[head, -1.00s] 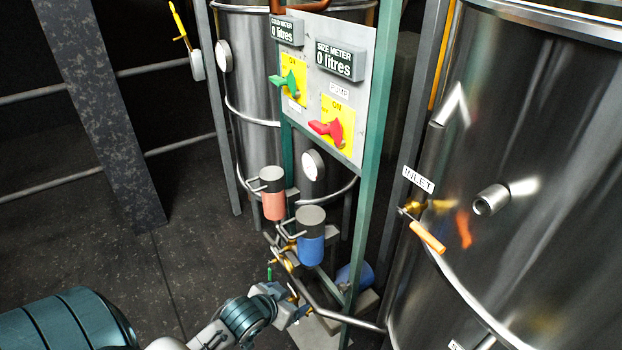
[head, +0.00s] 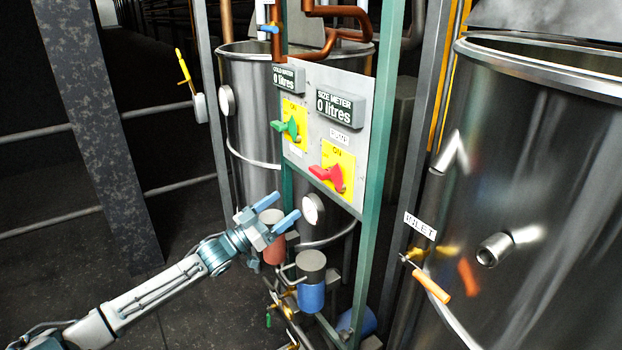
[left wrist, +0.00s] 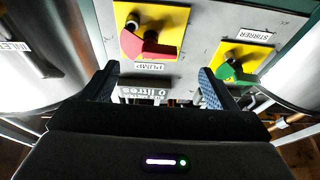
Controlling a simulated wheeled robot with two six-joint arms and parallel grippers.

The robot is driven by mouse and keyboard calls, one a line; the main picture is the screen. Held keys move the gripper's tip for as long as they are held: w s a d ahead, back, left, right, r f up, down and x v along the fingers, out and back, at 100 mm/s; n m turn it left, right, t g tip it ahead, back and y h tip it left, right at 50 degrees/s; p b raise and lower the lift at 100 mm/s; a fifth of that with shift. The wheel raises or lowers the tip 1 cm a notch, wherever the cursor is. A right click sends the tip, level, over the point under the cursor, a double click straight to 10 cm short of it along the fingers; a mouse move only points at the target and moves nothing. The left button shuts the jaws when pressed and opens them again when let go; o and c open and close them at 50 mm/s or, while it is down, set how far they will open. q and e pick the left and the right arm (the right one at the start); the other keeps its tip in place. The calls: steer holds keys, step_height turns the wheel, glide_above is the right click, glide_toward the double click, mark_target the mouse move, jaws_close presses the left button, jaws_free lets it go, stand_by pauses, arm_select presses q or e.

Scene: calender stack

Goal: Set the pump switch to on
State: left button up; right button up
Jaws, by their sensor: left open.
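The pump switch (head: 329,178) is a red handle on a yellow plate (head: 346,161) below a PUMP label. The handle points left, not up toward the ON mark at the plate's top. In the left wrist view the pump switch (left wrist: 150,48) appears upside down, ahead of the fingers. My left gripper (head: 279,209) is open and empty, below and left of the switch and apart from it. Its two blue fingers also show in the left wrist view (left wrist: 158,72). My right gripper is not in view.
A green switch (head: 290,129) on a yellow plate sits left of the pump switch on the grey panel (head: 318,135). A green post (head: 371,180) edges the panel. Below are the red pump body (head: 273,250), blue one (head: 311,296) and pipes. A steel tank (head: 540,180) stands right.

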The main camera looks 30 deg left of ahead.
mark_target(315, 175)
arm_select(q)
steer(key=shift+h, duration=0.3)
steer(key=p+x, duration=0.1)
steer(key=x, duration=0.2)
steer(key=r+p+x, duration=0.1)
steer(key=x, duration=0.2)
steer(key=r+p+x, duration=0.1)
steer(key=p+x, duration=0.1)
steer(key=x, duration=0.2)
steer(key=shift+s+a, duration=0.2)
steer(key=shift+a, duration=0.15)
steer(key=shift+w+d, duration=0.2)
steer(key=shift+w, duration=0.3)
steer(key=shift+c, duration=0.4)
steer(key=c, duration=0.9)
steer(key=shift+m, duration=0.3)
